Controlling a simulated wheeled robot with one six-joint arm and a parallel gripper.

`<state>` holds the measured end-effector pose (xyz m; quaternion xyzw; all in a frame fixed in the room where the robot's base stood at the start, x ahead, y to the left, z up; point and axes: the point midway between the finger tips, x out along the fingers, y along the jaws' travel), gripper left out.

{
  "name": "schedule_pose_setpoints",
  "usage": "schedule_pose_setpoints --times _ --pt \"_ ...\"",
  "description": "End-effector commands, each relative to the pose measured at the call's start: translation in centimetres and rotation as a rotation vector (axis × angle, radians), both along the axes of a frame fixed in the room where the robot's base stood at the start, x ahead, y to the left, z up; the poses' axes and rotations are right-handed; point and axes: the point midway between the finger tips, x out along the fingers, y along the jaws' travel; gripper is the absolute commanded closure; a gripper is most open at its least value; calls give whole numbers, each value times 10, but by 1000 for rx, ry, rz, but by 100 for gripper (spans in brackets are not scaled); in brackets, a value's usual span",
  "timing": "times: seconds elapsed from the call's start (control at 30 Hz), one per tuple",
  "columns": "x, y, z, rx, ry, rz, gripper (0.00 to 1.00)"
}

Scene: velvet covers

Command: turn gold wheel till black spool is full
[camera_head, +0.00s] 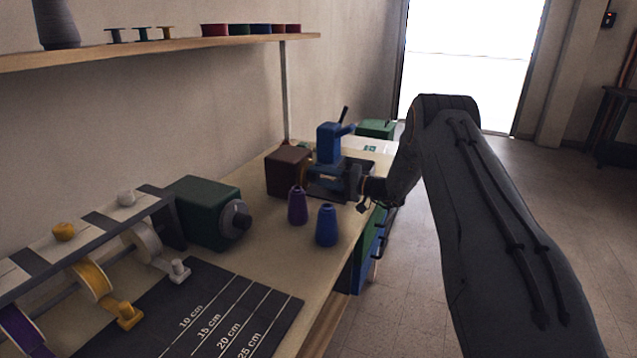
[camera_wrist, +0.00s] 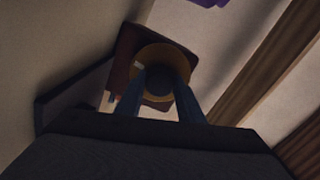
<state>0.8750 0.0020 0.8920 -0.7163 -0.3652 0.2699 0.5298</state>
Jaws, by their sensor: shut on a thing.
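The gold wheel (camera_wrist: 151,52) shows in the wrist view as a gold disc on the face of a dark red-brown box (camera_wrist: 125,50). My gripper (camera_wrist: 161,82) reaches up to it, its two fingers closed on either side of a dark round part at the wheel's middle. In the head view the box (camera_head: 284,175) stands on the bench beside a blue machine (camera_head: 329,144), and my gripper (camera_head: 328,190) comes in from the right. The wheel is mostly hidden there. I cannot make out the black spool at the machine, nor its thread.
A purple cone (camera_head: 297,207) and a blue cone (camera_head: 326,226) stand close in front of the box. A green motor box (camera_head: 205,211), ribbon rolls (camera_head: 90,281) and a measuring mat (camera_head: 215,318) lie nearer. A shelf (camera_head: 200,43) with spools hangs above. Floor is open to the right.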

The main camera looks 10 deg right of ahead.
Motion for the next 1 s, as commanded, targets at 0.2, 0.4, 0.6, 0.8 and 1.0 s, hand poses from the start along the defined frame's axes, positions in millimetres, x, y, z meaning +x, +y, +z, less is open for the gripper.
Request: schedule_pose_setpoints --times 0.2,0.4,0.6,0.8,1.0 --pt "1 0 -2 120 164 -1 88" --pt "1 0 -2 231 317 -1 88" --pt "1 0 -2 342 471 -1 88" --pt "1 0 -2 454 626 -1 88" --pt "1 0 -2 565 778 -1 88"
